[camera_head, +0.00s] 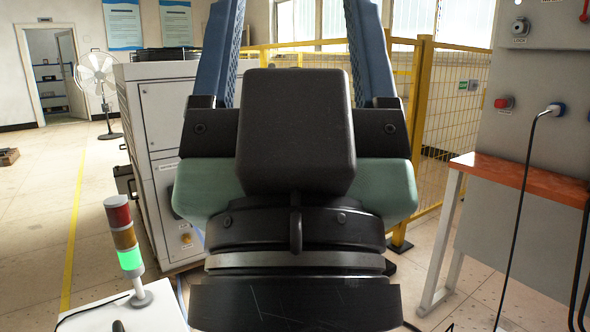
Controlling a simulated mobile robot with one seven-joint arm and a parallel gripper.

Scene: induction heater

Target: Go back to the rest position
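My gripper (294,45) fills the middle of the head view, close to the camera and pointing up. Its two blue fingers stand wide apart on a black and pale green body. The fingertips are cut off at the top edge of the picture. No object shows between the visible parts of the fingers, only the windows and fence far behind. The gripper body hides much of the middle of the room.
A grey cabinet (160,130) stands behind on the left. A signal tower (125,240) with a lit green lamp is at the lower left. A yellow fence (420,110) is behind. An orange-topped bench (530,178) and grey panel (520,85) with a plugged-in cable (527,180) are on the right.

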